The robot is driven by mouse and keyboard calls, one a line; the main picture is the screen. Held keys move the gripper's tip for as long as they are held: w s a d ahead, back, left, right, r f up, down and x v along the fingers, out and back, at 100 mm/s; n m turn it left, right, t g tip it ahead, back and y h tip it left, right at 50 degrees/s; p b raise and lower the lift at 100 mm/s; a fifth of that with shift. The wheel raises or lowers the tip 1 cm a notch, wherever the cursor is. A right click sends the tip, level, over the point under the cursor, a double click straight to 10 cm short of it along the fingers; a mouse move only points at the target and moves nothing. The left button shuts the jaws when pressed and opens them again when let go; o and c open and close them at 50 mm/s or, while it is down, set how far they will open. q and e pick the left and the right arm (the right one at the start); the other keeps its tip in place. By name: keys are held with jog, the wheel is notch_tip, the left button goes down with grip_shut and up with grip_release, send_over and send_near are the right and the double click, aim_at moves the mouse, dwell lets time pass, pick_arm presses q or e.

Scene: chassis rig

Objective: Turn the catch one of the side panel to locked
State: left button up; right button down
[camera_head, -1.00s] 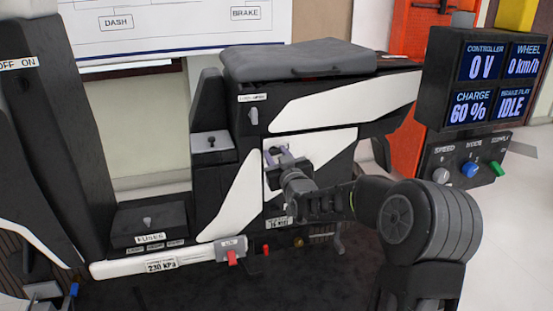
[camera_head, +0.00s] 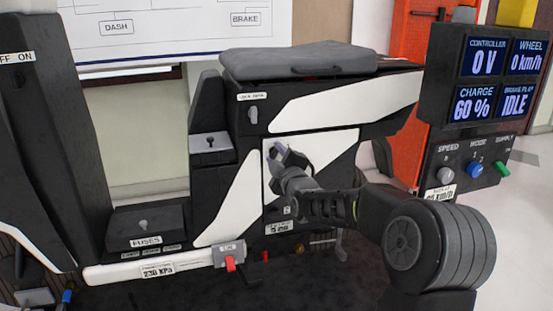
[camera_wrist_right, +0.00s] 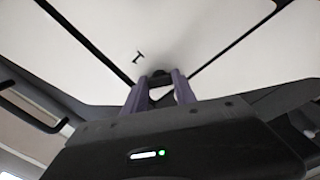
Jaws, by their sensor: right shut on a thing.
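The side panel (camera_head: 338,145) is a white and black panel below the seat in the head view. My right gripper (camera_head: 277,150) is at the upper left part of its white face. In the right wrist view my right gripper (camera_wrist_right: 159,88) has its two purple fingers shut around a small dark catch (camera_wrist_right: 158,76), mostly hidden between them. A small black mark (camera_wrist_right: 138,57) is on the white panel beside it. I cannot read the catch's setting. My left gripper is not in view.
A grey seat (camera_head: 300,60) overhangs the panel. A grey knob (camera_head: 253,115) is up and left of my gripper. A display (camera_head: 497,75) with a knob box stands at right.

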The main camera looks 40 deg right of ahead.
jog(key=n, duration=0.5)
jog(key=shift+n, duration=0.4)
jog(key=c, duration=1)
grip_release()
jog(key=p+v, duration=0.1)
jog(key=v, duration=0.6)
jog(key=shift+s+a+p, duration=0.15)
jog(key=shift+s+p, duration=0.15)
jog(key=shift+s, duration=0.1)
